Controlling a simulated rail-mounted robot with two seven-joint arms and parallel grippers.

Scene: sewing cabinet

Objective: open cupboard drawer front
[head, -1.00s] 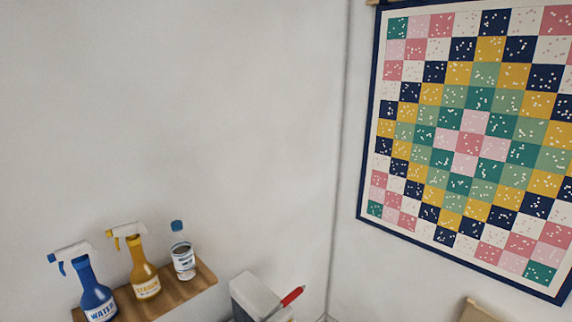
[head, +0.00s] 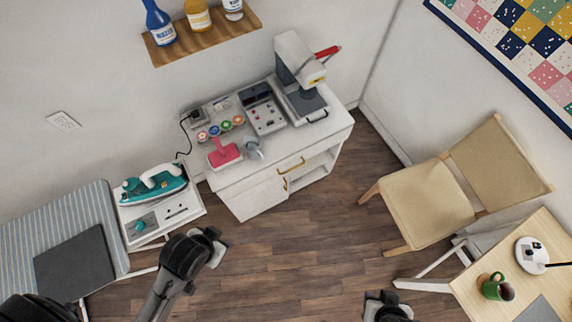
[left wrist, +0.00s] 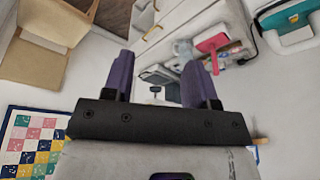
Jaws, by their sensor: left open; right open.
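The white cupboard (head: 330,128) stands against the wall in the head view. Its top drawer front (head: 262,180) carries a gold handle (head: 291,165) and looks shut. In the left wrist view, which is upside down, a gold handle (left wrist: 152,32) shows at the top. My left gripper (left wrist: 157,65) is open and empty, with purple-dark fingers, apart from the cupboard. My right gripper (head: 388,305) is at the bottom edge of the head view, partly cut off, open and well away from the cupboard.
A teal iron (head: 152,185) rests on a stand at left, beside the ironing board (head: 40,220). A wooden chair (head: 430,205) and table (head: 470,290) are at right. Wood floor (head: 310,225) before the cupboard is free.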

